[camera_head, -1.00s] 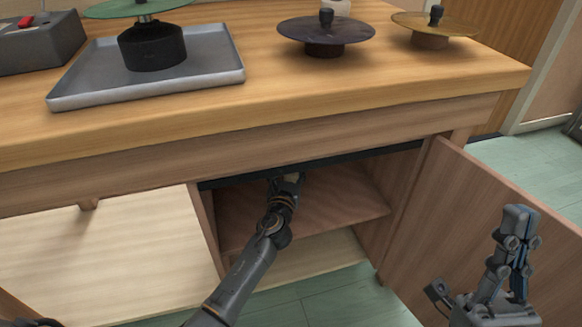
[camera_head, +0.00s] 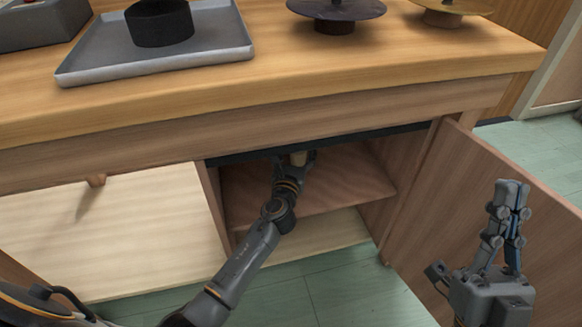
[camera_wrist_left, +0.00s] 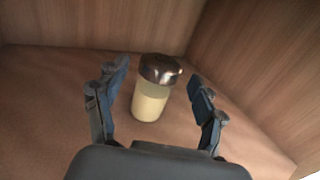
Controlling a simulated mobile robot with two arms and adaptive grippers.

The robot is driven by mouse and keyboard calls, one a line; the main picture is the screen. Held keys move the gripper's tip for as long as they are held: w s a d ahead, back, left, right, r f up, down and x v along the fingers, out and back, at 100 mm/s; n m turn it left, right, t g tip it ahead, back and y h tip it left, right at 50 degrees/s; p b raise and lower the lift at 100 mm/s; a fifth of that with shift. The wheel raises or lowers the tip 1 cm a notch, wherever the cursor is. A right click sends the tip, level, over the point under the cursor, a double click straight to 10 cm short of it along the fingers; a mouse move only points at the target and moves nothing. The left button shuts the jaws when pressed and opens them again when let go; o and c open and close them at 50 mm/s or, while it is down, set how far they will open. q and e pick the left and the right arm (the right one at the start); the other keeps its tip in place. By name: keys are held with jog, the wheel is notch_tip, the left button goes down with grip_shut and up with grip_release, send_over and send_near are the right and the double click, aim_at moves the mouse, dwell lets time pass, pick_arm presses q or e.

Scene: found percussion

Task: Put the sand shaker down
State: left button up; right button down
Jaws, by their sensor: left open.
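The sand shaker (camera_wrist_left: 151,100) is a small clear jar with pale sand and a shiny metal lid. In the left wrist view it stands upright on the cupboard shelf (camera_wrist_left: 50,120). My left gripper (camera_wrist_left: 165,90) is open, with one finger on each side of the shaker and a gap to both. In the head view my left gripper (camera_head: 296,160) reaches into the open cupboard, where a pale bit of the shaker (camera_head: 299,158) shows. My right gripper (camera_head: 512,185) is raised at the right, in front of the cupboard door, its fingertips together with nothing seen between them.
The open door (camera_head: 470,190) stands at the right of the cupboard. The worktop edge (camera_head: 300,95) overhangs the opening. On top are a grey tray (camera_head: 210,60) with a black pot, and two discs on stands (camera_head: 335,8). Green floor (camera_head: 320,285) lies below.

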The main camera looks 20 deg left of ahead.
pick_arm(q)
jog(key=s, duration=0.3)
jog(key=s+d+p, duration=0.1)
jog(key=s, duration=0.5)
jog(key=shift+s+d+r, duration=0.1)
jog(key=shift+s+d, duration=0.05)
jog(key=shift+s+d+p, duration=0.1)
jog(key=shift+s+p, duration=0.2)
jog(key=shift+s, duration=0.15)
pick_arm(e)
jog(key=w+f+g+h, duration=0.1)
jog(key=w+f+g, duration=0.3)
jog(key=w+f, duration=0.1)
jog(key=shift+w+a+f+g+h, duration=0.25)
jog(key=shift+a+g+h, duration=0.05)
jog(key=shift+a+h, duration=0.1)
jog(key=shift+s, duration=0.1)
